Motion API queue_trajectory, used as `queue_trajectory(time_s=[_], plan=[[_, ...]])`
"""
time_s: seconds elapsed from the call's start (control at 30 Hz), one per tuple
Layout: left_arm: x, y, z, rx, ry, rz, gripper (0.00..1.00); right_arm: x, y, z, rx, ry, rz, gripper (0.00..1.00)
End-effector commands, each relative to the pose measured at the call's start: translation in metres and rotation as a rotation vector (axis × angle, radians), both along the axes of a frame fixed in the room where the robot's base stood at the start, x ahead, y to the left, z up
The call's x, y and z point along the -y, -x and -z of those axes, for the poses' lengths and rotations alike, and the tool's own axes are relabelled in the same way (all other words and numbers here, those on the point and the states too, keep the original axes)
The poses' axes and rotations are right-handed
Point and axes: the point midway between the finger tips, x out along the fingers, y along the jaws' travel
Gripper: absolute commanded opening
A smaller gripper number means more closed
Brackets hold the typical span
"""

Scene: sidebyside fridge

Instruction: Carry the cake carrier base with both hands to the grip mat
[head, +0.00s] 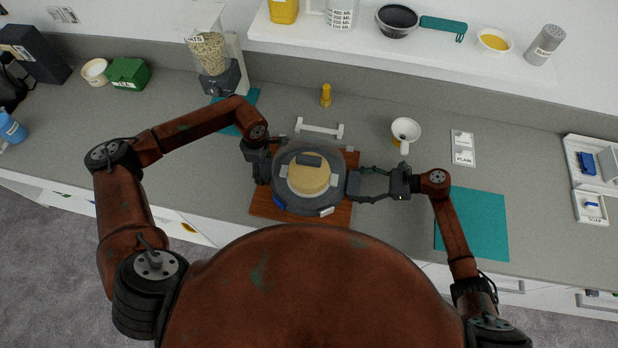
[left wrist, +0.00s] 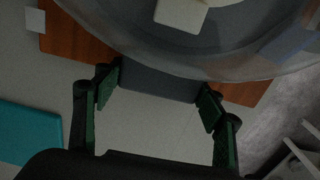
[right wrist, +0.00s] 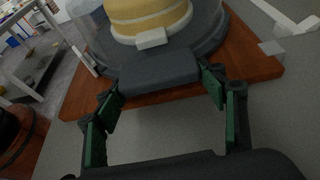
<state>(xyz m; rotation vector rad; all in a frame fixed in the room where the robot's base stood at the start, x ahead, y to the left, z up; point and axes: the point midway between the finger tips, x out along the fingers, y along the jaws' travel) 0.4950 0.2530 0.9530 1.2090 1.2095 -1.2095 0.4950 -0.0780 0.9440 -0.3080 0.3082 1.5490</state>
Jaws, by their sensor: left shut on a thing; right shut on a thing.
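The cake carrier base (head: 286,203) is a round dark grey tray with a handle on each side. A clear dome covers it, with a pale yellow cake (head: 308,182) inside. It is over a brown wooden board (head: 335,215); I cannot tell whether it touches. My left gripper (head: 264,166) is shut on the left handle, which shows in the left wrist view (left wrist: 160,84). My right gripper (head: 362,184) is shut on the right handle, seen in the right wrist view (right wrist: 160,72). A plain teal mat (head: 475,225), likely the grip mat, lies bare at the right.
Counter between board and right mat is clear.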

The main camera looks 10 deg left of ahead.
Motion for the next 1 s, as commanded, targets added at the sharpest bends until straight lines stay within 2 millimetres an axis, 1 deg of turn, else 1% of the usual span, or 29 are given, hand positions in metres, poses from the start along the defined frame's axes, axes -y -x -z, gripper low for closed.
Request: queue_trajectory(time_s=[0.27,0.47,0.9,1.0], plan=[[0.000,-0.001,-0.002,0.002,0.001,0.000,0.25,0.000,-0.001,-0.002,0.003,-0.003,0.001,0.25],[0.000,-0.001,-0.009,0.003,0.001,0.000,0.25,0.000,-0.001,-0.010,0.003,-0.003,0.001,0.25],[0.000,-0.001,-0.046,0.006,0.001,0.000,0.25,0.000,-0.001,-0.046,0.006,-0.003,0.001,0.25],[0.000,-0.001,-0.051,0.006,0.001,0.000,0.25,0.000,-0.001,-0.052,0.006,-0.003,0.001,0.25]])
